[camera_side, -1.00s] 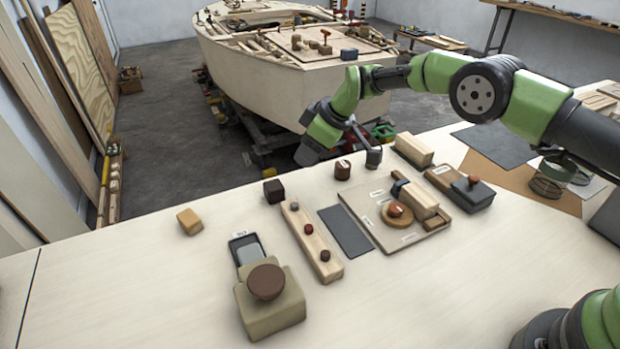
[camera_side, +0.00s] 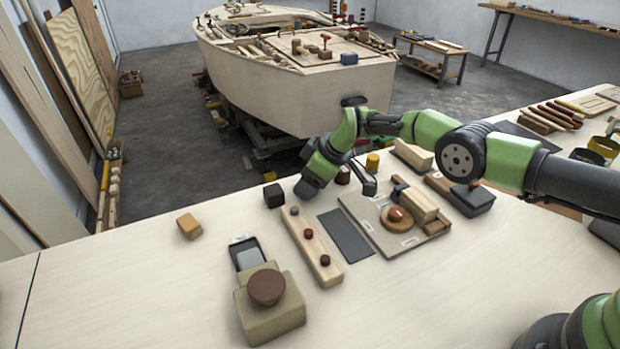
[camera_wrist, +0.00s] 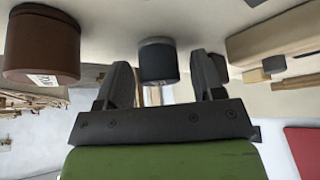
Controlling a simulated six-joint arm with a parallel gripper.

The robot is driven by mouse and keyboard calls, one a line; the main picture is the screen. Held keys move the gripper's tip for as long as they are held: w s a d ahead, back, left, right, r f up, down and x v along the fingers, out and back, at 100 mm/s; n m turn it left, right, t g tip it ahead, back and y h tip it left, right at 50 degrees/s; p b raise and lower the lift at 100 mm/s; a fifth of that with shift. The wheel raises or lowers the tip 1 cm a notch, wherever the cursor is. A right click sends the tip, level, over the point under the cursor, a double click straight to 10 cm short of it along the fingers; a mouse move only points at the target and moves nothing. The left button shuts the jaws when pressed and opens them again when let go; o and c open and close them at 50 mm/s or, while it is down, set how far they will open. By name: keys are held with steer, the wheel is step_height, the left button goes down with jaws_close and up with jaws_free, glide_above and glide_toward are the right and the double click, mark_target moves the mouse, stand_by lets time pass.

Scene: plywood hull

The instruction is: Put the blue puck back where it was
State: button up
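The blue puck (camera_wrist: 157,64) looks dark blue-grey in the wrist view and stands on the pale bench, which fills the upper part of this upside-down picture. My gripper (camera_wrist: 162,68) is open. In the side view my gripper (camera_side: 366,182) is low over the bench. A brown puck (camera_wrist: 42,45) with a white label stands to the left in the wrist view.
A dark cube (camera_side: 273,195) and a wooden strip with knobs (camera_side: 311,247) lie to the left. A board with a wooden block (camera_side: 418,203) is close on the right.

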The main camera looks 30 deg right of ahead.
steer(key=shift+r, duration=0.15)
steer(key=shift+d+r, duration=0.15)
steer(key=shift+r, duration=0.2)
steer(key=shift+v, duration=3.25)
steer(key=shift+s, duration=0.1)
steer(key=s+d+r+m, duration=0.1)
steer(key=s+r+m, duration=0.1)
steer(key=s+r, duration=0.35)
steer(key=s+d+r+m+t, duration=0.1)
steer(key=s+d+r+m, duration=0.1)
steer(key=r, duration=0.7)
steer(key=s+d+r+m, duration=0.1)
steer(key=s+r+m, duration=0.15)
steer(key=r, duration=0.45)
steer(key=s+d+r+m+t+h, duration=0.1)
steer(key=s+d+m, duration=0.1)
steer(key=s, duration=0.9)
steer(key=s+d+r+m+t+h, duration=0.1)
steer(key=s+m, duration=0.3)
steer(key=s, duration=0.8)
steer(key=shift+s+d+m, duration=0.3)
steer(key=shift+d+m, duration=0.05)
steer(key=shift+d, duration=0.25)
